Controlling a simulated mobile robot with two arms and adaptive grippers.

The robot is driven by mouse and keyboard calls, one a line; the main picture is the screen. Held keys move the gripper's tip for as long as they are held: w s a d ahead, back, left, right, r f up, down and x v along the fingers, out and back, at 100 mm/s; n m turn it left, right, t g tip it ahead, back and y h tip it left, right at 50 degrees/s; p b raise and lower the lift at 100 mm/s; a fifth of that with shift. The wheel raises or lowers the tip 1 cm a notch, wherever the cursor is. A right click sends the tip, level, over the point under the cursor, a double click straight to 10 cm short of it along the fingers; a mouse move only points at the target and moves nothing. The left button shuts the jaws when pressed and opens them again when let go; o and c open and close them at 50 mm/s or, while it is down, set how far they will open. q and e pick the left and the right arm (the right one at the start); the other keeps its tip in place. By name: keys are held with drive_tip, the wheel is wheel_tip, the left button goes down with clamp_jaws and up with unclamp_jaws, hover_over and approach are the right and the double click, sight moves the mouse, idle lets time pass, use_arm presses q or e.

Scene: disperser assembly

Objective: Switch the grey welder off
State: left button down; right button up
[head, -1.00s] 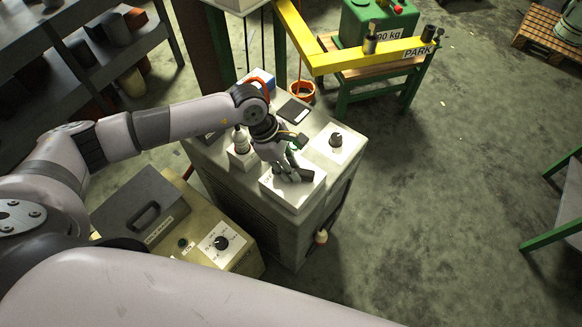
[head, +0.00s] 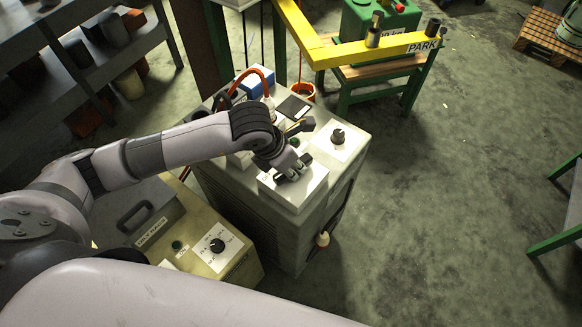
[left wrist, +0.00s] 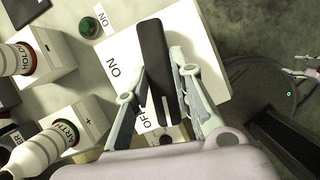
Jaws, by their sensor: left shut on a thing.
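The grey welder (head: 262,222) is a grey cabinet in the middle of the head view. A white switch box (head: 295,197) sits on its top. My left gripper (head: 292,172) is down over this box. In the left wrist view, a black switch lever (left wrist: 152,58) lies between the two fingers, which are shut on it. An ON label (left wrist: 113,68) is left of the lever, and an OFF label (left wrist: 147,122) is at its lower end, partly covered. I cannot tell which setting the lever is in.
A dark green button or lamp (left wrist: 90,27) and white bottle-like connectors (left wrist: 30,150) are beside the switch box. A dial (head: 338,137) is on the same top. A beige machine (head: 225,262) stands front left. A yellow PARK beam (head: 350,57) is behind.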

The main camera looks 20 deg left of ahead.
use_arm(q)
drive_tip(key=shift+n+y+b, duration=0.4)
drive_tip(key=shift+n+b, duration=0.2)
drive_tip(key=shift+n, duration=0.5)
drive_tip(key=c, duration=1.4)
unclamp_jaws()
drive_tip(key=v, duration=1.2)
drive_tip(key=shift+s, duration=0.15)
drive_tip(key=shift+d+f, duration=0.1)
